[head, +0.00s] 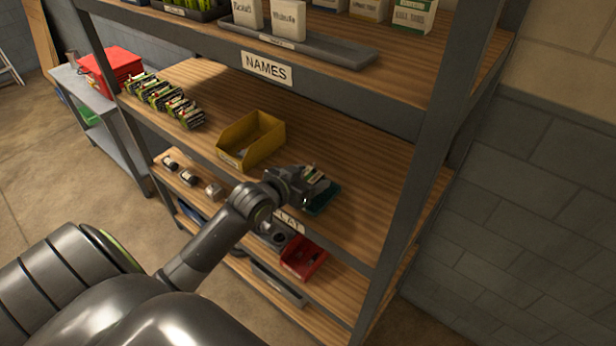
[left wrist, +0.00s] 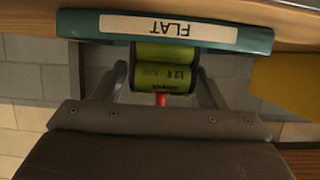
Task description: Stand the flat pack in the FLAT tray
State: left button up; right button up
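The flat pack (left wrist: 165,78), green cells with dark print and a red piece on its near side, is between the fingers of my left gripper (left wrist: 165,70), which look closed on its sides. In the head view my left gripper (head: 312,178) is over the teal FLAT tray (head: 325,203) on the middle shelf. The left wrist view is upside down and shows the tray's labelled wall (left wrist: 80,32) covering the pack's lower end. Whether the pack touches the tray floor is hidden. My right gripper is not in view.
A yellow bin (head: 252,140) stands left of the tray, with a row of green packs (head: 165,100) farther left. A red bin (head: 303,258) sits on the shelf below. The NAMES shelf (head: 340,90) overhangs above, and a grey upright (head: 425,170) stands to the right.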

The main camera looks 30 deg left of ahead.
pick_arm(q)
jog(key=shift+r, duration=0.2)
jog(key=v, duration=1.2)
jog(key=shift+f, duration=0.15)
